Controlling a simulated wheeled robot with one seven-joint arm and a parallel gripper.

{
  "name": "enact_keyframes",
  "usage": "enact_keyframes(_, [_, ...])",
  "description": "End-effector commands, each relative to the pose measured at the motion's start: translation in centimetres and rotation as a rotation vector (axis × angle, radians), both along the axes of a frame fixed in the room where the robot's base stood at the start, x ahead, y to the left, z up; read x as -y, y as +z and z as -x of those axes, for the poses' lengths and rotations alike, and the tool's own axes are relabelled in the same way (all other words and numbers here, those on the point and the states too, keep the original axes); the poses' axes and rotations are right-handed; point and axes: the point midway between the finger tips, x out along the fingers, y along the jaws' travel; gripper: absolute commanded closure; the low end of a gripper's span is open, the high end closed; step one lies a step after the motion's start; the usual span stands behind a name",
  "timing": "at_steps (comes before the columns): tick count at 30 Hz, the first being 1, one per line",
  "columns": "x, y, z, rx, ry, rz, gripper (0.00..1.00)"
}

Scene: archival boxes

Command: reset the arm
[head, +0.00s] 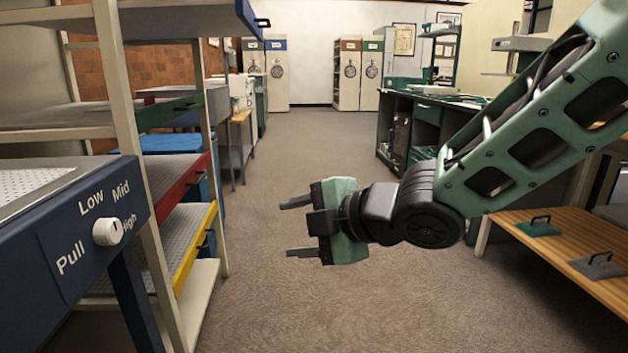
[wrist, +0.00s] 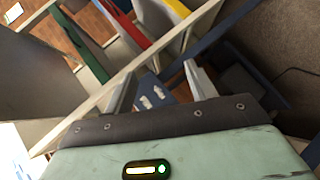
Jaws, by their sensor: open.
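My gripper (head: 290,228) is at the middle of the head view, held in the air above the carpet. Its two dark fingers point left, spread apart, with nothing between them. My green arm reaches in from the upper right. In the wrist view my gripper (wrist: 163,85) shows both fingers apart, with the shelf frame and part of a blue panel with white markings seen beyond them. The gripper touches nothing that I can see.
A shelf rack (head: 128,130) with red and yellow edged shelves stands at left. A blue panel (head: 95,225) with a white knob (head: 107,232) is at near left. A wooden bench (head: 560,245) is at right. The carpeted aisle (head: 310,135) is clear.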

Motion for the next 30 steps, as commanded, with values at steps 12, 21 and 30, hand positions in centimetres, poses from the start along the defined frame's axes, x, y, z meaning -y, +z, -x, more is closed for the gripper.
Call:
enact_keyframes(12, [13.3,-5.5,14.2,-0.937,-0.962,0.121,0.44])
enact_keyframes(21, [17.3,-3.3,23.0,-1.239,-1.342,0.203,0.44])
enact_keyframes(30, [17.3,4.0,22.9,-1.235,-1.337,0.203,0.44])
